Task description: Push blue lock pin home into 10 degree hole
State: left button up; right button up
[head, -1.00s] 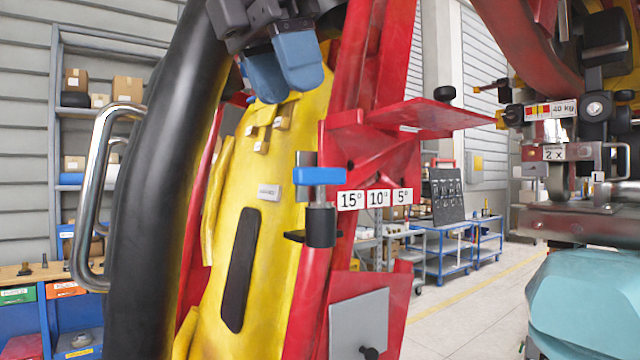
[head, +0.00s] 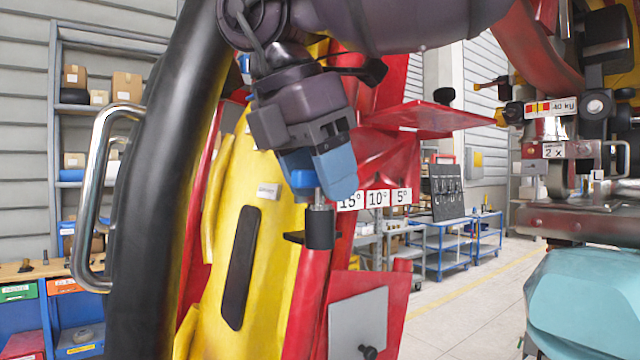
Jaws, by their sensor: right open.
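The blue lock pin's head (head: 303,180) shows at the top of its metal shank, which stands upright in a black collar (head: 320,228). My right gripper (head: 318,178) is at the pin, its blue-tipped fingers around or beside the head and hiding much of it. The jaws are open; I cannot tell whether they touch the pin. The white 15°, 10° and 5° labels (head: 377,198) sit just right of the pin on the red frame; the 15° label is partly covered by a finger. The holes themselves do not show clearly.
A red shelf-like plate (head: 425,118) juts out to the right above the labels. A black padded tube (head: 165,180) and a chrome handle (head: 92,200) stand at left. A grey plate (head: 357,325) is below the pin. The aisle floor at right is clear.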

pick_arm(q)
jog(key=shift+s+f, duration=0.1)
jog(key=shift+s, duration=0.05)
pick_arm(e)
jog(key=shift+f, duration=0.1)
grip_shut()
jog(key=shift+r, duration=0.5)
pick_arm(q)
jog(key=shift+s+a+r+p, duration=0.1)
jog(key=shift+s+r+p, duration=0.35)
jog(key=shift+p, duration=0.7)
pick_arm(e)
notch_tip(320, 180, up, 19)
